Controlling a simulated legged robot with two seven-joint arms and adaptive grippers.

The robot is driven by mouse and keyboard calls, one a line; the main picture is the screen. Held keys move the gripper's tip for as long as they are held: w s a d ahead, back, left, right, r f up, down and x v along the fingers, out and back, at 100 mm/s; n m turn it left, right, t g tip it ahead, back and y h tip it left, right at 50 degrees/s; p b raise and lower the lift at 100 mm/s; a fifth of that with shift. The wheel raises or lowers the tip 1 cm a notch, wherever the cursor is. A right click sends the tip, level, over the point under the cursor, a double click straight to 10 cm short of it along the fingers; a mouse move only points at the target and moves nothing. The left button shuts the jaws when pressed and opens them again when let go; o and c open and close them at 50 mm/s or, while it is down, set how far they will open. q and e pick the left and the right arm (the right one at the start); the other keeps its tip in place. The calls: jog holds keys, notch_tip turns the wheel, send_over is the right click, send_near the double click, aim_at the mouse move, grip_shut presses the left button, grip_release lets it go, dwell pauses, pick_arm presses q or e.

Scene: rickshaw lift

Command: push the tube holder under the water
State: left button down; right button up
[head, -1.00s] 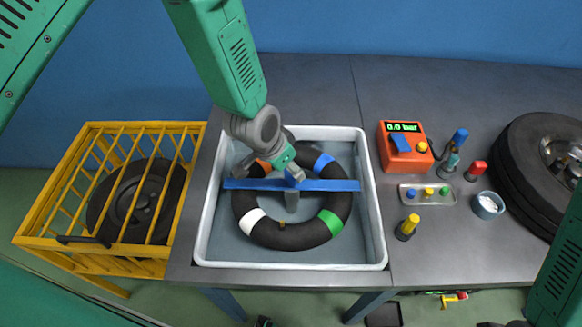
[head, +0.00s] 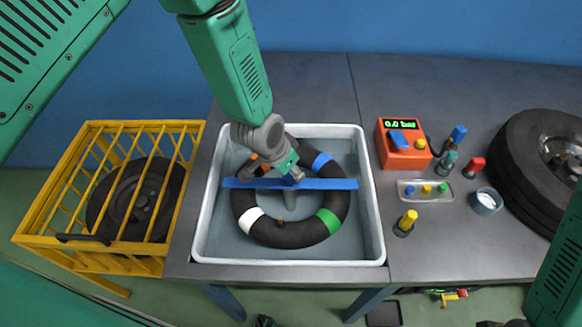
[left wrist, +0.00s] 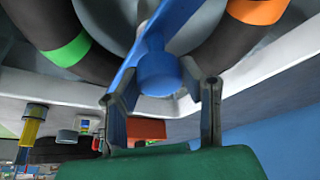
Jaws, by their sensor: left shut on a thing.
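The tube holder is a blue bar (head: 335,184) with a round blue knob (left wrist: 158,72) at its middle. It lies across the black tube (head: 286,233), which has white, green, blue and orange bands, inside the white-rimmed tank (head: 378,215). My left gripper (head: 290,174) is above the middle of the bar, shut on the knob; in the left wrist view its fingers (left wrist: 160,90) stand on both sides of the knob. A grey post shows inside the ring. I cannot tell the water level against the tube. My right gripper is not in view.
A yellow cage (head: 105,258) with a wheel stands left of the table. Right of the tank are an orange gauge box (head: 402,155) reading 0.0 bar, a small tray (head: 408,194), a yellow-topped bottle (head: 406,223), a cup (head: 486,203) and a large tyre (head: 515,150).

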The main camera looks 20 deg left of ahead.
aim_at(288, 185)
pick_arm(q)
notch_tip(288, 185, down, 8)
jog(key=b, duration=0.4)
jog(key=shift+s, duration=0.1)
jog(key=shift+s+r, duration=0.1)
jog(key=shift+r, duration=0.1)
jog(key=c, duration=1)
grip_release()
jog(key=shift+f, duration=0.1)
jog(key=shift+c, duration=0.2)
jog(key=shift+w, duration=0.2)
